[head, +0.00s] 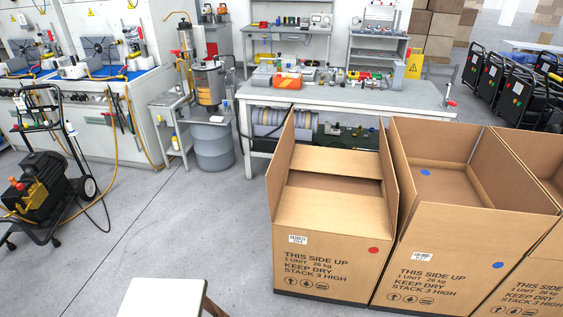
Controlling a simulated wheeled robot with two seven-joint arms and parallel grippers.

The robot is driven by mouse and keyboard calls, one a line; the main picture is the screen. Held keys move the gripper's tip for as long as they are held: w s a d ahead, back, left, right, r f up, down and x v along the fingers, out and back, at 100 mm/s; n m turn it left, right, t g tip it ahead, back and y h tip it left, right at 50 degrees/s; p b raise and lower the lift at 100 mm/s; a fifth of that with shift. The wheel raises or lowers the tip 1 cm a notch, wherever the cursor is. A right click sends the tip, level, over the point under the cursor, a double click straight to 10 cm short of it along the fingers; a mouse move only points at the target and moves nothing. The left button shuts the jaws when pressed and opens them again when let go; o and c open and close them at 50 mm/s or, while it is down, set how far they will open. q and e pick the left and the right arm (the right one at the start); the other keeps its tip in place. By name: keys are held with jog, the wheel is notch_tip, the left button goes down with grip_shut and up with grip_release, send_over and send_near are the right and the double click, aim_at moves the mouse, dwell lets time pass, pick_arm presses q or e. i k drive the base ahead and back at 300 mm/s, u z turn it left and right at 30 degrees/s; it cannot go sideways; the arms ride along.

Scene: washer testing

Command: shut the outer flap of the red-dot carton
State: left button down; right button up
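The red-dot carton (325,248) stands on the floor right of the middle, with a red dot (373,250) on its front face. Its near flap (325,208) and far flap (335,160) lie folded inward, with a dark gap between them into the carton. Its left side flap (283,150) and right side flap (388,172) stand up, tilted slightly outward. Neither of my grippers is in view.
A blue-dot carton (440,262) stands close on the right with its top open; another open carton (537,285) is beyond it. A workbench (420,97) stands behind. A white flat-topped shape enters at the bottom; I cannot tell what it is.

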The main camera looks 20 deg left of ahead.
aim_at(276, 172)
jog(key=z, duration=2.35)
jog(key=k, duration=0.85)
jog(key=u, duration=1.5)
jog(key=i, duration=1)
jog(key=u, duration=0.05)
